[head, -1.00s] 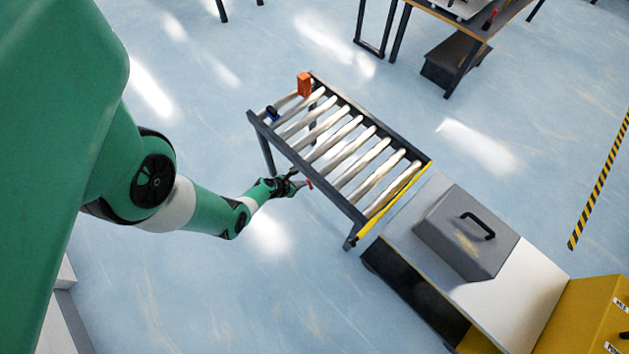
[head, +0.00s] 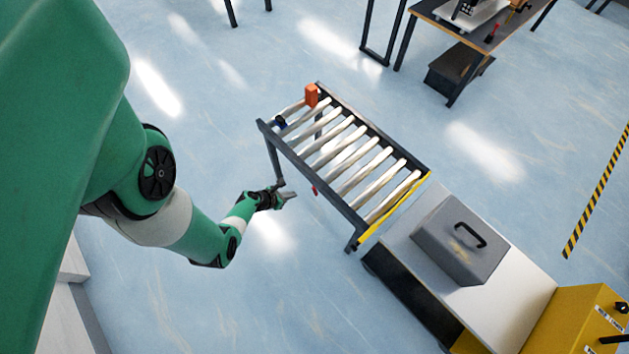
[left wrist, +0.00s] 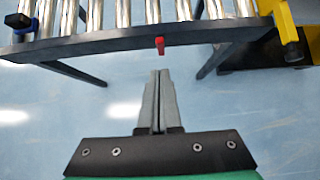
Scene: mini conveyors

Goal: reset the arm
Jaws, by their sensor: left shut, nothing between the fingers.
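My left arm (head: 185,230) comes in from the left in the head view. Its gripper (head: 289,196) is beside the near long side of the roller conveyor (head: 345,160), apart from it. In the left wrist view the left gripper (left wrist: 159,75) has its two fingers together with nothing between them, pointing toward the conveyor's dark side rail (left wrist: 110,46). A small red part (left wrist: 160,45) on that rail lies just beyond the fingertips. My right gripper is in neither view.
An orange block (head: 311,95) and a small blue part (head: 280,122) are at the conveyor's far left end. A grey case (head: 460,240) with a black handle sits on a white-topped stand (head: 515,275). A yellow box (head: 590,325) is at the lower right. Open floor lies left of the conveyor.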

